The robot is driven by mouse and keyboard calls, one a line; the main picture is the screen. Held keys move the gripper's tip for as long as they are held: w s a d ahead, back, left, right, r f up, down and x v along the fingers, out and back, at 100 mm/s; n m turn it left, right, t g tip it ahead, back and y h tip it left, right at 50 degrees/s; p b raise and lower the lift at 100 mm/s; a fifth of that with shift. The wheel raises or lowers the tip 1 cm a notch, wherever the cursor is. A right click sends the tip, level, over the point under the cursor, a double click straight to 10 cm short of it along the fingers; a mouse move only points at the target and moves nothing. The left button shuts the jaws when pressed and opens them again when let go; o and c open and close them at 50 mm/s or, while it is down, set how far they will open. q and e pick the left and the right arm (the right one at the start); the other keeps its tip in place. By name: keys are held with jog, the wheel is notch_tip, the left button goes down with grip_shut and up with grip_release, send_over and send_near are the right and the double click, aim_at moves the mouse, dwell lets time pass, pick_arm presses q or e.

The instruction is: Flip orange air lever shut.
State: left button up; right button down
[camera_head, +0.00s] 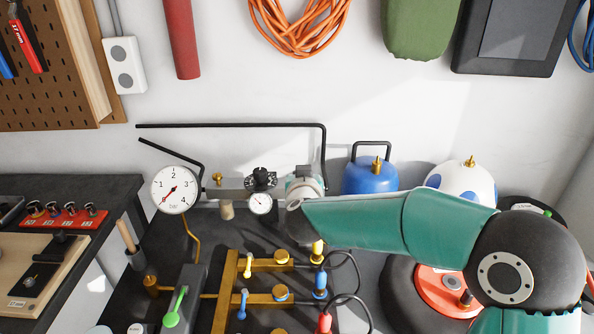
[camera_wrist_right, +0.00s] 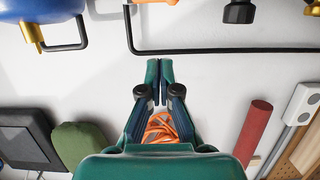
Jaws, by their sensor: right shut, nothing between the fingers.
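My right gripper (camera_wrist_right: 152,72) is shut and empty, its two teal fingertips together in front of the pale wall in the wrist view. In the head view my right arm reaches in from the right, and its wrist covers the area right of the small gauge; the fingertips cannot be made out there. An orange piece (camera_wrist_right: 157,2), probably the orange air lever, is cut off by the wrist view's top edge. It is apart from the fingertips in that picture. Its angle cannot be told. No orange lever shows clearly in the head view. My left gripper is not in view.
A black pipe (camera_head: 230,125) runs along the wall behind the regulator knob (camera_head: 261,178) and small gauge (camera_head: 260,204). A blue tank (camera_head: 370,176) stands to the right. A large gauge (camera_head: 175,190), green lever (camera_head: 175,307) and brass manifold (camera_head: 224,298) lie left and in front.

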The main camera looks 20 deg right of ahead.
jog(key=shift+w, duration=0.1)
jog(key=p+x, duration=0.2)
jog(key=x, duration=0.7)
jog(key=shift+w, duration=0.2)
jog(key=shift+s+f+b, duration=0.15)
jog(key=shift+s+f, duration=0.05)
jog(key=shift+f, duration=0.4)
jog(key=shift+s+f+b, duration=0.15)
jog(key=shift+s+f, duration=0.05)
jog(key=shift+f, duration=0.4)
jog(key=shift+s+a+f, duration=0.15)
jog(key=shift+s+f, duration=0.25)
jog(key=shift+f, duration=0.15)
jog(key=shift+f+y+b, duration=0.1)
jog(key=shift+y+b, duration=0.2)
jog(key=shift+b, duration=0.15)
jog(key=shift+n, duration=0.3)
